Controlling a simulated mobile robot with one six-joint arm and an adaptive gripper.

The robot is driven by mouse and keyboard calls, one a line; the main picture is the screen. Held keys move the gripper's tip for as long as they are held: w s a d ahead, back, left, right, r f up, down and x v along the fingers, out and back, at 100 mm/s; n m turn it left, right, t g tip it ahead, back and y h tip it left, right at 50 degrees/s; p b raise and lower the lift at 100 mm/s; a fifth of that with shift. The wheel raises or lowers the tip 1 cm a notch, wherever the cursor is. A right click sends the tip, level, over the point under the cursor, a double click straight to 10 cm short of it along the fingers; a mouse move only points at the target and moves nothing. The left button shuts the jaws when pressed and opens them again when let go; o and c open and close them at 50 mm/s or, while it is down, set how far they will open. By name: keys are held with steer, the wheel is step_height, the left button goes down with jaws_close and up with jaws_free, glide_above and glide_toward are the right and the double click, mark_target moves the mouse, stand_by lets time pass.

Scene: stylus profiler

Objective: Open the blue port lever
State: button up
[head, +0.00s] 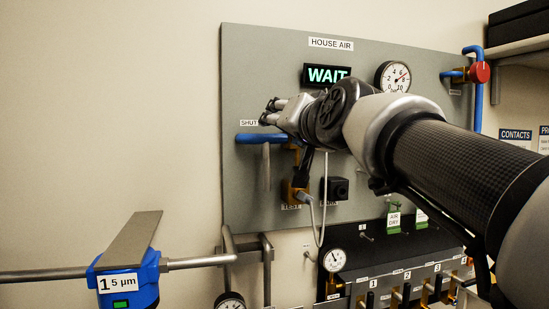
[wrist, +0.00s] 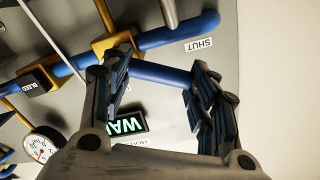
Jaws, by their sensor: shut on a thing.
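The blue port lever (wrist: 160,74) shows in the wrist view as a blue bar between the two fingers of my gripper (wrist: 165,82). The gripper is shut on it, with one finger at each end of its visible stretch. In the head view my gripper (head: 272,111) is in front of the grey panel (head: 240,75), just above a horizontal blue bar (head: 260,138). The gripper and wrist hide the lever there. The brass valve body (wrist: 112,45) is beside the left finger in the wrist view.
A SHUT label (head: 249,123) is on the panel near the gripper. A display (head: 327,75) reads WAIT, beside a round gauge (head: 393,77). A grey handle (head: 267,167) hangs below the blue bar. Black fittings and a cable are below my wrist.

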steer(key=shift+w+d+r+m+p, duration=0.2)
steer(key=shift+d+r+m+p, duration=0.4)
steer(key=shift+m, duration=1.35)
steer(key=shift+w+d+r+m+p, duration=0.1)
steer(key=shift+w+d+m+p, duration=0.25)
steer(key=shift+d+m, duration=1.05)
steer(key=shift+w+d+r+m+p, duration=0.15)
steer(key=shift+r+m+p, duration=0.3)
steer(key=shift+m, duration=2)
steer(key=shift+f, duration=0.15)
steer(key=o, duration=1.5)
steer(key=shift+s+d, duration=0.1)
steer(key=shift+d, duration=0.05)
steer(key=shift+s+r, duration=0.1)
steer(key=shift+r, duration=0.1)
steer(key=v, duration=1.2)
steer(key=shift+d, duration=0.1)
